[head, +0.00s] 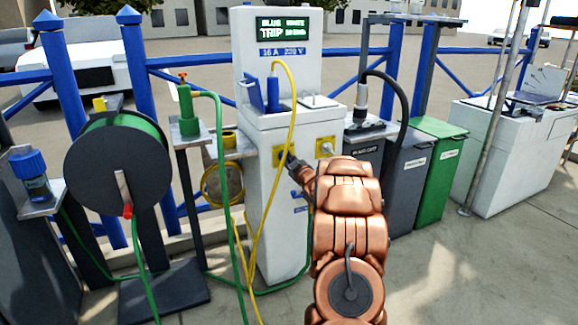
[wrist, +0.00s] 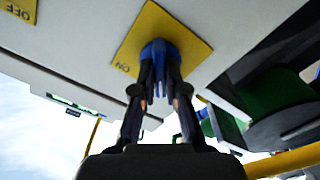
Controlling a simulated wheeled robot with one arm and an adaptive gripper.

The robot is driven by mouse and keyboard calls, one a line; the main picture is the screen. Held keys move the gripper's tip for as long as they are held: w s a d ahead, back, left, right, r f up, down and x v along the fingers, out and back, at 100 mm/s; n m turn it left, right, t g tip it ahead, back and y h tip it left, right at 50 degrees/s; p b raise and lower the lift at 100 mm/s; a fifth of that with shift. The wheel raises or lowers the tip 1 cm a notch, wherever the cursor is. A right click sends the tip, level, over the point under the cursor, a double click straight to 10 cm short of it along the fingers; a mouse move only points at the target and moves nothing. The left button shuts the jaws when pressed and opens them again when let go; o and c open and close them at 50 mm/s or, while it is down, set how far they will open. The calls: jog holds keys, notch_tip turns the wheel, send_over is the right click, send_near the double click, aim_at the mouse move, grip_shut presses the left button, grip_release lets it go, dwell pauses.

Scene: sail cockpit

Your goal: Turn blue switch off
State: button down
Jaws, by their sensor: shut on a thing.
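The blue switch (wrist: 158,47) sits on a yellow plate (wrist: 137,40) marked ON on the white pedestal's face. In the wrist view, which looks upside down, my gripper (wrist: 160,78) is shut on the blue switch, with one finger on each side. In the head view, my gripper (head: 292,164) is at the left yellow plate (head: 280,154) and hides the switch there. A second yellow plate (head: 326,146) with a pale switch is to its right. The wrist view shows part of a yellow plate marked OFF (wrist: 19,10) at the upper left.
A yellow hose (head: 294,108) hangs down the pedestal (head: 277,62) close to my gripper. A black hose (head: 405,90) and grey and green bins (head: 442,165) stand right. A hose reel (head: 118,162) and a green hose (head: 220,150) are left. Paving is clear at right.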

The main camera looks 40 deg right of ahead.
jog(key=shift+f+n+b, duration=0.1)
jog(key=shift+n+b, duration=0.25)
jog(key=shift+n, duration=0.25)
jog(key=c, duration=1.2)
grip_release()
jog(key=v, duration=1.2)
